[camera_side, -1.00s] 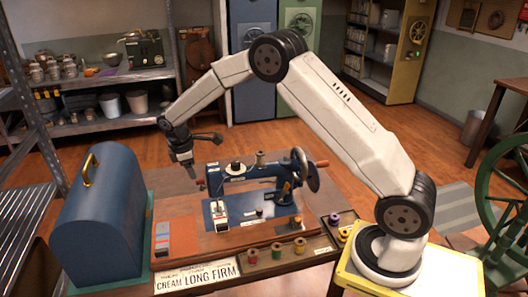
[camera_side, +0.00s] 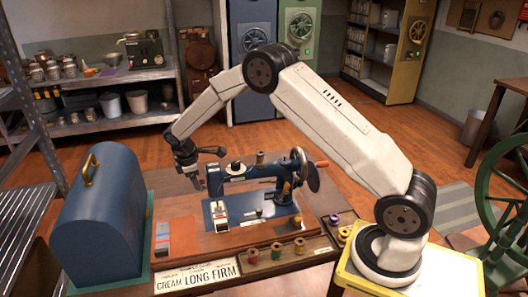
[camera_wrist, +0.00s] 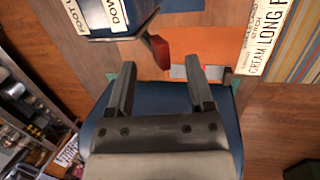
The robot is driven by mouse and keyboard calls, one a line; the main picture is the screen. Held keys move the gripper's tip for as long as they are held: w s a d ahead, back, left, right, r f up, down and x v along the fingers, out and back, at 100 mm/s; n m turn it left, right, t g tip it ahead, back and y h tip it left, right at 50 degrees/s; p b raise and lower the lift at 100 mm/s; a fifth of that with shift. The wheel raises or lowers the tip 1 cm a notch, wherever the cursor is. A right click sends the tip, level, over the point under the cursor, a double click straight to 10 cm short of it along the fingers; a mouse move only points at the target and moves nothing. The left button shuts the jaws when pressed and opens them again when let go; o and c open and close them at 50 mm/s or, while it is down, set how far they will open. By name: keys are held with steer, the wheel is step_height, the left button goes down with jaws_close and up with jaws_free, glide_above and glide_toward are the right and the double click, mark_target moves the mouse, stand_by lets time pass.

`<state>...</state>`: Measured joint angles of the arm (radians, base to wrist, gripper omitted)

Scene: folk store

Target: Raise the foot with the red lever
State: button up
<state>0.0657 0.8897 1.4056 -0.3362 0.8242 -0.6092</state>
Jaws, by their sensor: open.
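The dark blue sewing machine (camera_side: 262,173) stands on its wooden base in the side view. In the wrist view, its head (camera_wrist: 113,22) is at the top, with labels partly reading "FOOT" and "DOWN". The red lever (camera_wrist: 160,50) sticks out from the head on a dark stem, its tip pointing down in the picture. My gripper (camera_wrist: 160,64) is open and empty, its two fingers either side of the lever's line. The lever appears just beyond the fingertips, apart from both. In the side view, my gripper (camera_side: 196,184) is at the machine's left end and hides the lever.
A blue domed case (camera_side: 105,220) with a yellow handle stands left of the machine. Thread spools (camera_side: 276,248) sit in a tray along the front right. An orange panel (camera_side: 175,232) lies flat left of the machine.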

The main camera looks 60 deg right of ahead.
steer(key=shift+f, duration=0.4)
steer(key=shift+w+d+r, duration=0.1)
steer(key=shift+w+d, duration=0.05)
steer(key=shift+d, duration=0.05)
stand_by(0.3)
